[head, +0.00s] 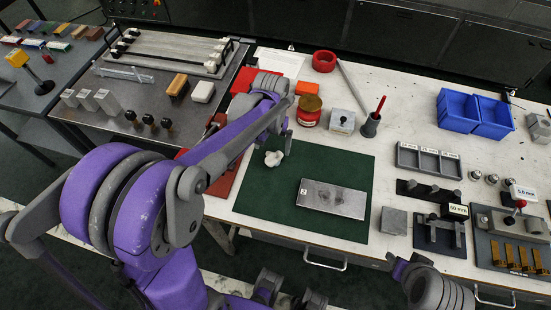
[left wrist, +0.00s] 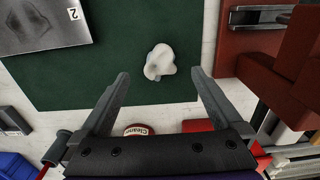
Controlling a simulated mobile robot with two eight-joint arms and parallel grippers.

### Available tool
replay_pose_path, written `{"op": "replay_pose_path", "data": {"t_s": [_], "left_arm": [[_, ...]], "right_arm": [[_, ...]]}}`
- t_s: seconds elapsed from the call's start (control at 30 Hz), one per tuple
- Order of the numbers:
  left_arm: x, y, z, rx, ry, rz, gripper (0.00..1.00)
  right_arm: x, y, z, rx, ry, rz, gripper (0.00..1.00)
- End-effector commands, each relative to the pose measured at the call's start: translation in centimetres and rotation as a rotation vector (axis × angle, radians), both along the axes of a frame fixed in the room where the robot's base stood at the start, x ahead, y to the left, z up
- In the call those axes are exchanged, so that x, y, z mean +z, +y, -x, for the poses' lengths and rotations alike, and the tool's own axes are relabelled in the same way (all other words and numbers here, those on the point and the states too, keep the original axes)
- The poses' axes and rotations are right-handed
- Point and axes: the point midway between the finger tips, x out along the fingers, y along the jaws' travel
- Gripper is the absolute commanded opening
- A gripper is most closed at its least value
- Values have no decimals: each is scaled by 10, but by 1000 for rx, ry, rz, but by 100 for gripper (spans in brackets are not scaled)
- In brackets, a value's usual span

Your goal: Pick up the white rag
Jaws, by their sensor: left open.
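The white rag (head: 274,158) is a small crumpled lump on the dark green mat (head: 260,196), near its back left part. It also shows in the left wrist view (left wrist: 159,62), past the fingertips and roughly centred between them. My left gripper (left wrist: 158,76) is open and empty, with its fingers apart above the bench. In the head view, my left forearm hides much of this gripper, and one finger shows beside the rag. The rag lies apart from both fingers. Part of my right arm shows at the bottom right, but its gripper is not seen.
A metal plate marked 2 (head: 333,198) lies on the mat to the right of the rag. Bare mat lies in front of the rag.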

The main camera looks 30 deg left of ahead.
Motion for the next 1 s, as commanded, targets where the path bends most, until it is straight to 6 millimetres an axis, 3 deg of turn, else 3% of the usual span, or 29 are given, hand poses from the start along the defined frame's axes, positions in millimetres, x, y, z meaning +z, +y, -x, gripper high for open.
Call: {"op": "replay_pose_path", "data": {"t_s": [0.27, 0.53, 0.83, 1.0], "left_arm": [[-26, 0, 0, -1, -1, 0, 100], [-64, 0, 0, -1, -1, 0, 100], [-70, 0, 0, -1, -1, 0, 100], [-69, 0, 0, -1, -1, 0, 71]], "right_arm": [[-2, 0, 1, 0, 1, 0, 50], [-5, 0, 1, 0, 2, 0, 50], [-5, 0, 1, 0, 2, 0, 50], [-5, 0, 1, 0, 2, 0, 50]]}}
